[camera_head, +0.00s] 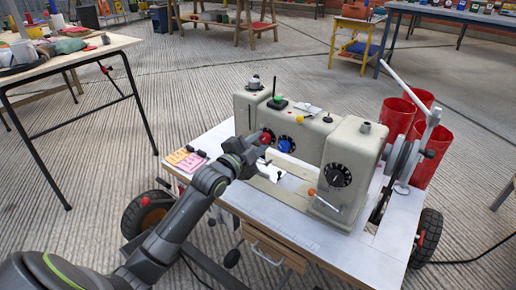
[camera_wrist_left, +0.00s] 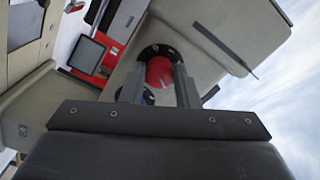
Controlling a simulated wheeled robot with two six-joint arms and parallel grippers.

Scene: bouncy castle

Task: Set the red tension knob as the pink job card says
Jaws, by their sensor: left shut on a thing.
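The red tension knob (camera_head: 266,137) sits on the front of the cream sewing machine (camera_head: 318,135), over a black dial plate. In the left wrist view the red knob (camera_wrist_left: 159,71) lies between my two fingers, with a small pale mark low on its face. My left gripper (camera_head: 259,150) is shut on the knob; it also shows in the wrist view (camera_wrist_left: 160,88). The pink job card (camera_head: 192,163) lies on the left end of the machine's table, beside an orange-yellow card (camera_head: 177,156). Its writing is too small to read. My right gripper is out of view.
A blue knob (camera_head: 286,146) sits close to the right of the red one. A black dial (camera_head: 337,175) and an orange-tipped lever (camera_head: 312,192) are on the machine's right part. Red bins (camera_head: 397,113) stand behind. A cluttered table (camera_head: 100,48) is at left.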

